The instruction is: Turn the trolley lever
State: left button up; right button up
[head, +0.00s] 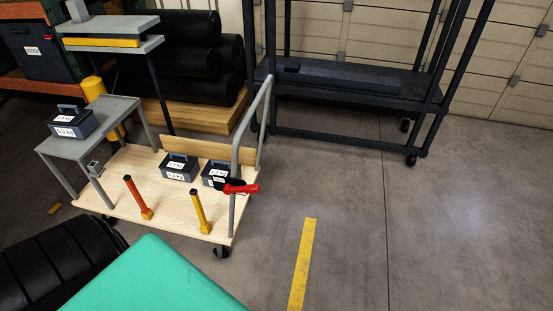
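A trolley with a pale wooden deck (165,215) and a grey tubular push handle (254,115) stands left of centre. A red lever (242,188) with a dark hub sits low on the handle, lying roughly level and pointing right. Two dark weight boxes with white labels (179,167) (214,175) sit on the deck. Neither of my grippers is in view.
A dark wheeled rack (345,95) and black rolls (195,60) stand behind. A green flat surface (155,280) fills the bottom. Floor on the right, past a yellow strip (302,265), is clear.

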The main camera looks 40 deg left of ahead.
aim_at(228, 189)
jog(key=i+u, duration=0.45)
jog(key=i+l+u, duration=0.25)
jog(key=u, duration=0.25)
jog(key=i+l+u, duration=0.45)
jog(key=k+j, duration=0.1)
